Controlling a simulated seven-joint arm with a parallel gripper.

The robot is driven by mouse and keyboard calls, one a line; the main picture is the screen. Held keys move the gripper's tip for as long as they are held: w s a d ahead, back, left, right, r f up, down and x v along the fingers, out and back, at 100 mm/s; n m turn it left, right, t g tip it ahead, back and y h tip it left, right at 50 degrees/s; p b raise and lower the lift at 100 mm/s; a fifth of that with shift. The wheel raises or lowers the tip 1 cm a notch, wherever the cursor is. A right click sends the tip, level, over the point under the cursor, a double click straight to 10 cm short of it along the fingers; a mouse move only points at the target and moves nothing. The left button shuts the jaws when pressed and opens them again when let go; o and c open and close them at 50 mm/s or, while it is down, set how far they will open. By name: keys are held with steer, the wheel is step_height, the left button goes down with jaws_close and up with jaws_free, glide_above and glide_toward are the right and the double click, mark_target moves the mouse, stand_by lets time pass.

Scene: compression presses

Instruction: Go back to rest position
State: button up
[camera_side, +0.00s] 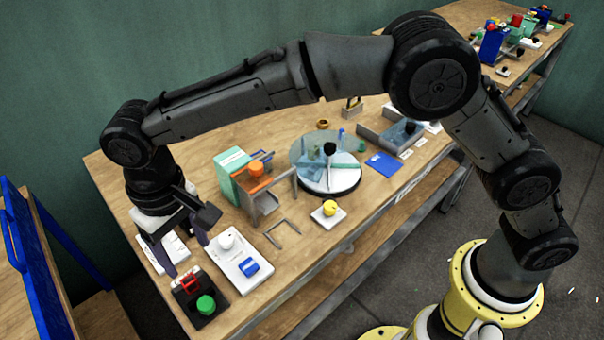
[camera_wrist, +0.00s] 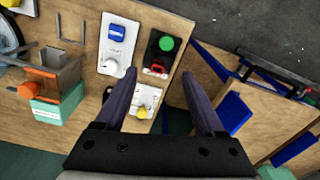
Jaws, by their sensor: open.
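My gripper (camera_side: 185,255) is at the left end of the wooden table (camera_side: 290,135), above the control panels near the table's edge. In the wrist view my gripper (camera_wrist: 158,88) has its two purple fingers spread wide, with nothing between them but the table edge and panels below. A white panel (camera_side: 243,262) with a white knob and a blue switch lies beside it. A black panel (camera_side: 200,300) with a green button and a red part lies at the table corner. A further white panel (camera_wrist: 147,100) with a yellow knob is partly hidden by a finger.
A green and grey press with an orange knob (camera_side: 240,180) stands right of my gripper. A round glass-topped turntable (camera_side: 330,178), a yellow button (camera_side: 329,209) and a blue plate (camera_side: 384,163) sit farther right. A blue-framed bench (camera_side: 20,265) stands at the left, across a gap.

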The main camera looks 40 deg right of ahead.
steer(key=w+d+r+m+t+y, duration=0.1)
steer(key=w+d+r+m+t, duration=0.2)
steer(key=d+r, duration=1.45)
steer(key=s+d+r+m+t, duration=0.1)
steer(key=s+d+r, duration=0.1)
steer(key=s+d, duration=0.35)
steer(key=s+d+r+m, duration=0.1)
steer(key=s+d, duration=0.2)
steer(key=d, duration=0.6)
steer(key=s+d+f+n, duration=0.1)
steer(key=s+d+f, duration=0.3)
steer(key=s, duration=0.3)
steer(key=s+d+f+n+t+h, duration=0.1)
steer(key=s+d+f, duration=0.2)
steer(key=s+f, duration=0.3)
steer(key=shift+s+d+f, duration=0.25)
steer(key=shift+s+d, duration=0.1)
steer(key=shift+s, duration=0.75)
